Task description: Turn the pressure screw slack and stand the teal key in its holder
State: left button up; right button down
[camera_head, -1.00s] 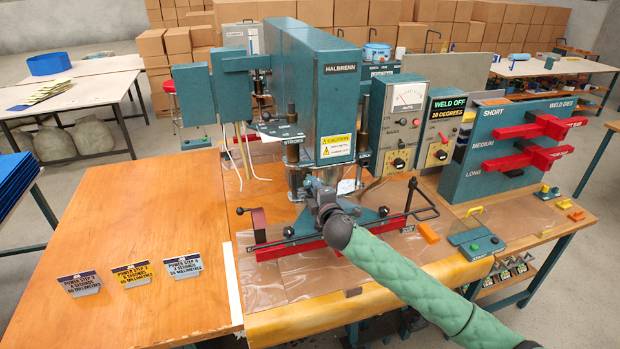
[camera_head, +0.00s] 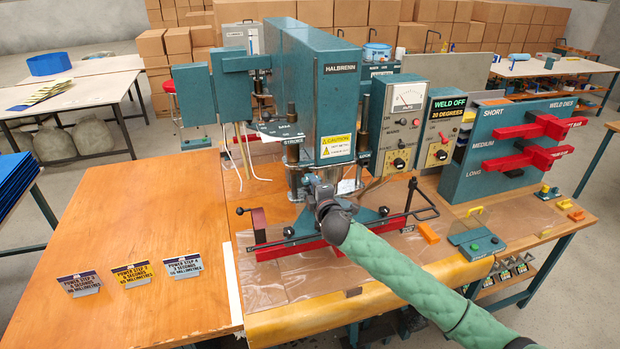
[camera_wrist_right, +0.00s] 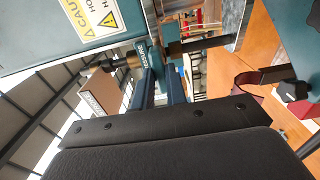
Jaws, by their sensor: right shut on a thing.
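My right gripper (camera_head: 322,188) is in front of the teal press (camera_head: 338,95), just under its yellow caution label (camera_head: 336,146). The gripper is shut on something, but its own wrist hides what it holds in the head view. The wrist view shows the dark gripper body (camera_wrist_right: 160,122) with blue upright parts (camera_wrist_right: 147,90) beyond it, and I cannot tell which are fingers. I cannot make out the pressure screw, the teal key or its holder with certainty. My left gripper is not in view.
A red bar (camera_head: 290,247) lies across the press base below the gripper. A meter box (camera_head: 400,125) and a die rack (camera_head: 490,150) stand to the right. Step cards (camera_head: 133,275) stand on the wooden table (camera_head: 120,220) at left, where there is free room.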

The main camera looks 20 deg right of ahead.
jog(key=shift+w, duration=0.25)
jog(key=c, duration=1.3)
grip_release()
jog(key=shift+c, duration=0.2)
jog(key=shift+s, duration=0.1)
jog(key=s, duration=0.9)
jog(key=shift+d+p, duration=0.15)
jog(key=shift+p, duration=0.2)
jog(key=shift+w, duration=0.1)
